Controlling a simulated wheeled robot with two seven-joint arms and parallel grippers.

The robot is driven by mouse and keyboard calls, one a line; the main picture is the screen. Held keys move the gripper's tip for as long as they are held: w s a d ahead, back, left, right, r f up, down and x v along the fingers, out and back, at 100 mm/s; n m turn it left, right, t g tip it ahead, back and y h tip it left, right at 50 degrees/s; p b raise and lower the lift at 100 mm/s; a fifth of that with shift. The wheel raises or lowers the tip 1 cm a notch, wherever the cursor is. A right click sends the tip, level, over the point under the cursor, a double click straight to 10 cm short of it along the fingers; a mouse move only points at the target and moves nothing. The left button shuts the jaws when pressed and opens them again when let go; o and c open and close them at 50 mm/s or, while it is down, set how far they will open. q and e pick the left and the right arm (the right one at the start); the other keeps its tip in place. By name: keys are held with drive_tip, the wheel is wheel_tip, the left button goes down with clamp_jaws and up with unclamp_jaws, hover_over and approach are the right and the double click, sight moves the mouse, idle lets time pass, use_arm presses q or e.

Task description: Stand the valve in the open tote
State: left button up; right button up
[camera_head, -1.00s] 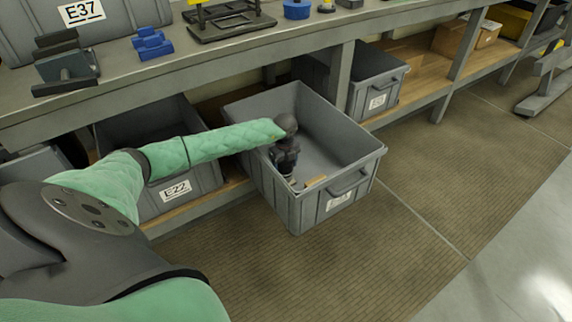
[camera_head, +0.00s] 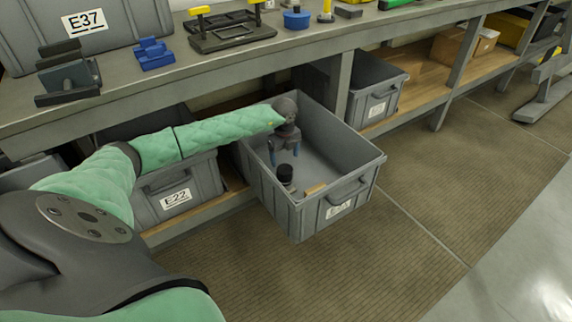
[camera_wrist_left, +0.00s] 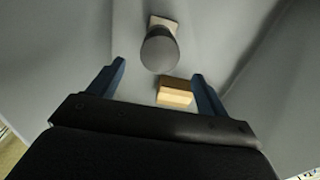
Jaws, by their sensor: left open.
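The open tote (camera_head: 352,190) is a grey bin pulled out from the low shelf. The valve (camera_head: 286,174), with a dark round top, stands upright inside it near the front-left corner. In the left wrist view the valve (camera_wrist_left: 160,54) shows its dark cap and a pale part beyond it. My left gripper (camera_head: 285,155) is inside the tote's opening, above and behind the valve, its blue fingers apart and empty. In the wrist view, the open left gripper (camera_wrist_left: 159,71) shows the valve's cap beyond its fingertips, clear of both. My right gripper is not in view.
A small tan block (camera_head: 315,189) lies on the tote floor beside the valve. The tote walls surround the gripper closely. Grey tote E22 (camera_head: 180,180) stands to the left, another grey tote (camera_head: 378,100) behind right. The workbench (camera_head: 200,75) overhangs the shelf.

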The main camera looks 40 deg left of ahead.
use_arm(q)
wheel_tip(320, 180, up, 3)
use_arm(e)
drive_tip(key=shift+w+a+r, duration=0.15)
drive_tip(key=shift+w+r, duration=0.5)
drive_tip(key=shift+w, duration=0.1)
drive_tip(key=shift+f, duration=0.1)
